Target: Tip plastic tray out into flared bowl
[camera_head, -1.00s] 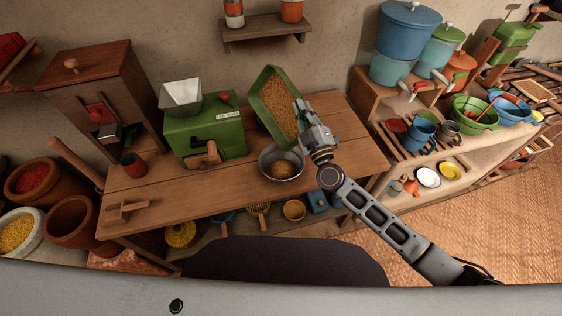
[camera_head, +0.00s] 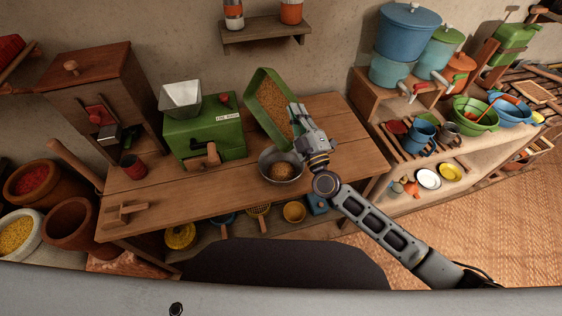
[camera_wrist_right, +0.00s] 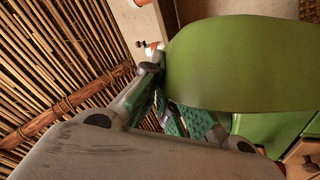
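The green plastic tray (camera_head: 258,116) is held tilted steeply above the table, with brown grain (camera_head: 274,108) spread over its inside. Its lower end is over the grey metal flared bowl (camera_head: 266,168), which stands on the table near its front edge with some grain in it. My right gripper (camera_head: 299,122) is shut on the tray's right side. In the right wrist view the tray's green outer face (camera_wrist_right: 240,65) fills the upper right, and the gripper fingers (camera_wrist_right: 165,95) meet its edge. My left gripper is not in view.
A green mill (camera_head: 205,135) with a metal hopper stands left of the tray on the wooden table (camera_head: 190,198). A dark red cup (camera_head: 133,166) and a wooden cabinet are further left. A shelf with blue containers (camera_head: 408,35) is at right. The table's right end is clear.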

